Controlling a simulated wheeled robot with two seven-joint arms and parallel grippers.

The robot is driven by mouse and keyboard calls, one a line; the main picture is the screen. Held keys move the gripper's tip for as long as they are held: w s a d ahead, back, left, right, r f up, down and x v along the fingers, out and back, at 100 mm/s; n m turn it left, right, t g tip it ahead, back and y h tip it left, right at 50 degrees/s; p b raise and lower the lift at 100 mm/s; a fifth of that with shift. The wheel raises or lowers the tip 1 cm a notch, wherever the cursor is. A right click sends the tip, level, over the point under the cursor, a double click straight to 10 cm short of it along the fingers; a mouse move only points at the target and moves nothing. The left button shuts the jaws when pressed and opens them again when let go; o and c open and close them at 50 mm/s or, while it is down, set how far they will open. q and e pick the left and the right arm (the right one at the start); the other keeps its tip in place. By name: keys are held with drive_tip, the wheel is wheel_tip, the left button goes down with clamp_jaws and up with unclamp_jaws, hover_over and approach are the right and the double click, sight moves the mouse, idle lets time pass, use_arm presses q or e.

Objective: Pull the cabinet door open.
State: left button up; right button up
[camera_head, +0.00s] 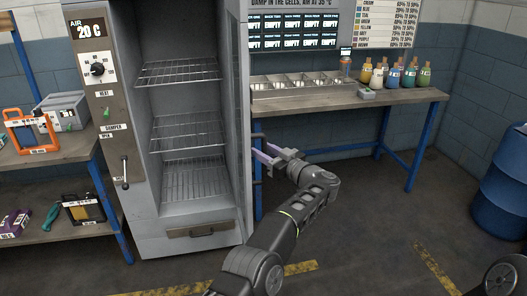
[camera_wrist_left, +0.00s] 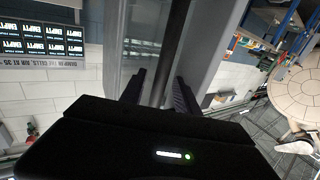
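The tall grey cabinet (camera_head: 150,225) stands open at left centre, and its wire shelves show. Its door (camera_head: 243,110) is swung out and seen nearly edge-on at the right of the opening. My left gripper (camera_head: 268,160) is at the outer side of the door, by its handle. In the left wrist view, the dark upright handle bar (camera_wrist_left: 176,45) runs between the two fingers of the left gripper (camera_wrist_left: 160,95). The fingers are apart, with what looks like a small gap beside the bar. My right gripper is not in view.
A workbench (camera_head: 350,102) with a metal tray and several coloured bottles stands right of the door. A blue barrel (camera_head: 503,185) is at the far right. A shelf (camera_head: 65,150) with instruments stands left of the cabinet. The floor in front is clear.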

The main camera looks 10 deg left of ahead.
use_arm(q)
drive_tip(key=shift+d, duration=0.1)
drive_tip(key=shift+s+d+f, duration=0.1)
drive_tip(key=shift+s+d, duration=0.1)
drive_tip(key=shift+d, duration=0.15)
drive_tip(key=b+v, duration=0.1)
drive_tip(key=v, duration=0.6)
drive_tip(key=shift+b, duration=0.35)
